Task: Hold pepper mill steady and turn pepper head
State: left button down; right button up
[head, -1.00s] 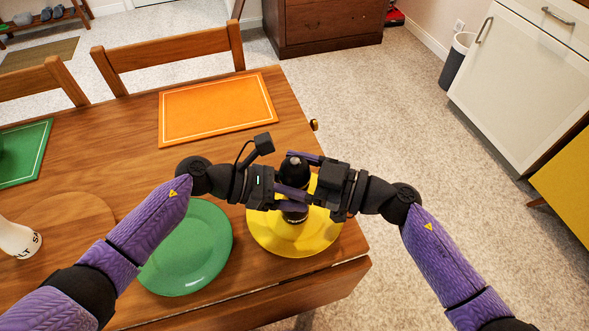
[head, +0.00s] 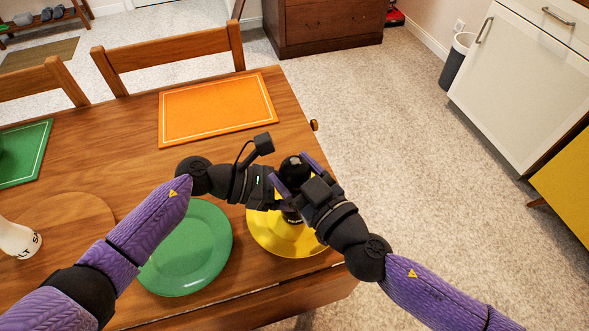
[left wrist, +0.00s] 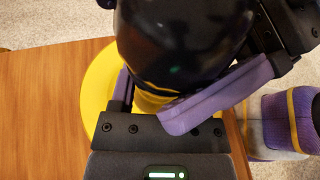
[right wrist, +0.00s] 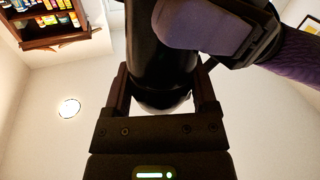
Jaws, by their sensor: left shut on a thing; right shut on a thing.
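The black pepper mill (head: 293,170) stands upright over the yellow plate (head: 262,232), with part of its lower body showing below the grippers. My left gripper (head: 282,192) comes from the left and is shut on the mill's body. In the left wrist view its purple fingers (left wrist: 166,95) sit either side of the mill (left wrist: 185,40), near a yellow band. My right gripper (head: 297,174) comes from the lower right, above the left one, and is shut on the mill's head. The right wrist view shows its fingers either side of the dark mill (right wrist: 162,75). The grippers hide the mill's middle.
A green plate (head: 190,250) lies left of the yellow plate. An orange placemat (head: 217,108) lies farther back. The table's right edge is close to the yellow plate.

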jog(key=shift+a+r+m+t+h, duration=0.1)
jog(key=shift+m+t+h, duration=1.2)
jog(key=shift+m+h, duration=0.9)
jog(key=shift+h, duration=0.6)
